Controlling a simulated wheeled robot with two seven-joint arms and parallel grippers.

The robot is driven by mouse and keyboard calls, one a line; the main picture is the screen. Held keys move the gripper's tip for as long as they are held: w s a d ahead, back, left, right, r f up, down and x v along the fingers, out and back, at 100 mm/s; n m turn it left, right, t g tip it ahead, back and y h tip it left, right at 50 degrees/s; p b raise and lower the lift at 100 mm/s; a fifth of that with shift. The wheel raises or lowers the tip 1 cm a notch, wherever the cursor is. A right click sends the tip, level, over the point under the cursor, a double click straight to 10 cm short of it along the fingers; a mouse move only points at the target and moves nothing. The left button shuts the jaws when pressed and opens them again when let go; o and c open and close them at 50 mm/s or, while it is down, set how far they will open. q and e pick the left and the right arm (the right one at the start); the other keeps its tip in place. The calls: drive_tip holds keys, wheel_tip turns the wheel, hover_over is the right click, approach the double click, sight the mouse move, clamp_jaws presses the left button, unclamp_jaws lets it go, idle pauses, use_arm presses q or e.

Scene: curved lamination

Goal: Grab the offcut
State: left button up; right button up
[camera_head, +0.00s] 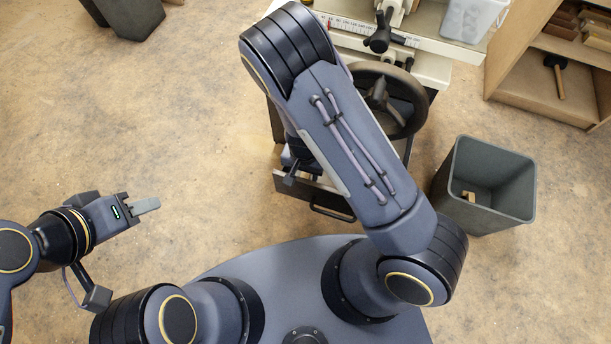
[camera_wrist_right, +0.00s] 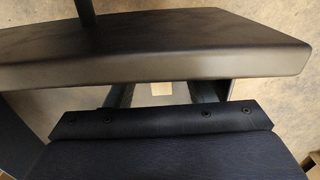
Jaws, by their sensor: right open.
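A small pale wooden piece (camera_wrist_right: 161,89), which may be the offcut, shows in the right wrist view. It lies in the gap between the two fingers of my right gripper (camera_wrist_right: 161,94), partly cut off from view by dark grey surfaces. My right gripper is open, and I cannot tell how far below it the piece lies. In the head view my right arm hides the right gripper. Another small wooden piece (camera_head: 468,196) lies inside the grey bin at the right. My left gripper (camera_head: 148,205) is over bare floor at the left, its fingers seen edge-on.
The grey bin (camera_head: 462,212) stands on the floor right of my right arm. A machine with a handwheel (camera_head: 407,96) and a pale table (camera_head: 433,68) stands ahead, partly behind that arm. A wooden shelf (camera_head: 535,92) is at the upper right.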

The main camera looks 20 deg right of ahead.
drive_tip(key=shift+f, duration=0.7)
drive_tip(key=shift+c, duration=0.3)
drive_tip(key=c, duration=1)
drive_tip(key=shift+r, duration=0.15)
